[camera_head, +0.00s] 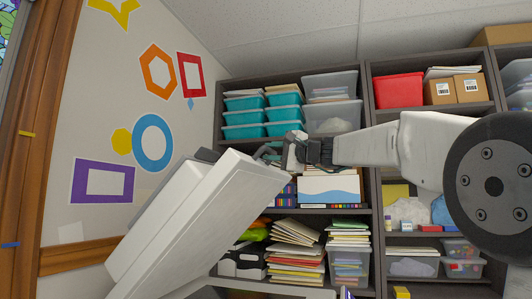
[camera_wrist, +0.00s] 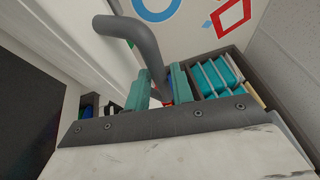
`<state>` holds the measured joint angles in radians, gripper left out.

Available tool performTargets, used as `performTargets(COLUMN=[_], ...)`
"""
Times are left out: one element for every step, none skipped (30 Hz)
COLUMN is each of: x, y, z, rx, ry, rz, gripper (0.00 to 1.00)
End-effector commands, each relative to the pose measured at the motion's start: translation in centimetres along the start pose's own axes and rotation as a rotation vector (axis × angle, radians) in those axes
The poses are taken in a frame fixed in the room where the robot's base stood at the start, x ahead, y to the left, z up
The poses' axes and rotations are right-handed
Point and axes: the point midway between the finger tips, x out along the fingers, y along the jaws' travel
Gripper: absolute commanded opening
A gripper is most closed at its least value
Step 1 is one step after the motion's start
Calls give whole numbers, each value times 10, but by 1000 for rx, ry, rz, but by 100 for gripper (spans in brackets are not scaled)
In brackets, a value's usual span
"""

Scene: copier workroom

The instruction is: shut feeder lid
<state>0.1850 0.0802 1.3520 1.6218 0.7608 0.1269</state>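The feeder lid (camera_head: 200,215) is a thick white panel, raised and steeply tilted, in the left and middle of the head view. In the wrist view its white side (camera_wrist: 75,40) fills the upper left. A grey bent bar handle (camera_wrist: 135,35) stands off the lid; it also shows at the lid's upper right edge in the head view (camera_head: 266,149). My gripper (camera_head: 290,152) is at this handle. In the wrist view its teal fingers (camera_wrist: 161,85) stand on either side of the bar. The bar nearly fills the gap; whether both fingers press on it is unclear.
Dark shelves (camera_head: 369,150) with teal bins (camera_head: 245,116), clear boxes, a red bin (camera_head: 399,90) and paper stacks stand behind the lid and my arm. A wall board (camera_head: 95,120) with coloured shapes is at the left. Little of the copier body shows below the lid.

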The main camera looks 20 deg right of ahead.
Motion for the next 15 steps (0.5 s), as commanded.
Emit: performTargets(x=[9, 12, 16, 19, 22, 24, 26, 27, 28, 28, 28, 28, 28, 28, 28], y=[1, 1, 0, 0, 0, 0, 0, 0, 0, 0, 0, 0, 0, 0, 0], z=[0, 0, 0, 0, 1, 1, 1, 1, 1, 1, 1, 1, 1, 1, 1], rx=[1, 0, -1, -1, -2, -2, -1, -1, -1, -1, -1, -1, -1, -1, -1], ry=[-2, -2, -2, -2, -2, -2, -1, -1, -1, -1, -1, -1, -1, -1, -1], rz=[0, 1, 1, 1, 1, 1, 1, 1, 1, 1, 1, 1, 1, 1, 1], gripper=[23, 23, 23, 23, 23, 23, 23, 23, 23, 23, 23, 23, 23, 23, 23])
